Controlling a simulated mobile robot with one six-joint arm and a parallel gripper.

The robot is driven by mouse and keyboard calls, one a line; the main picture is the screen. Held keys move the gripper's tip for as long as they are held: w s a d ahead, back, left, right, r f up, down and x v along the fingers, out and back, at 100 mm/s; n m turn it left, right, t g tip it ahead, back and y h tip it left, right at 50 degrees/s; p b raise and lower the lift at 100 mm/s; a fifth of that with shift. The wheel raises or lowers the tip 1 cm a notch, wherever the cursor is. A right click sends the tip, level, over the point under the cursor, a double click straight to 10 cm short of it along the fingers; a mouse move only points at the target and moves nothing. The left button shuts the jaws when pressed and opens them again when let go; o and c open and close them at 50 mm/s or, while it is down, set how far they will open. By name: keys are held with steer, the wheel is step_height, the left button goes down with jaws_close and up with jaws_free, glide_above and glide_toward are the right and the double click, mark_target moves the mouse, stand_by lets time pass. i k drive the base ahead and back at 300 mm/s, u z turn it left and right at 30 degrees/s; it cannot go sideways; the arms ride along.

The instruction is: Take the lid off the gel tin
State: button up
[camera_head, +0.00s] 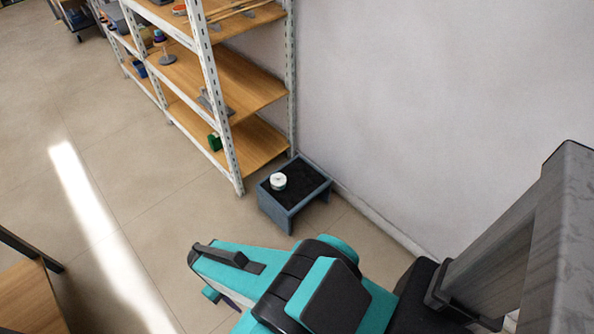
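A small white round tin (278,182), which looks like the gel tin, sits on the black top of a low blue-grey step stool (316,188). It stands upright near the left part of the stool top. At this size I cannot make out its lid apart from the body. My teal and dark arm reaches in from the lower right, with its visible end on the near side of the stool, well apart from the tin.
A white metal rack with wooden shelves (262,142) stands just behind and left of the stool, holding a green item (214,142) low down. A plain wall (420,110) runs close behind the stool. Open floor (140,200) lies left; a wooden table (28,300) is lower left.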

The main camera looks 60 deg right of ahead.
mark_target(277, 179)
steer(key=u, duration=0.15)
steer(key=i, duration=0.95)
steer(key=z, duration=0.1)
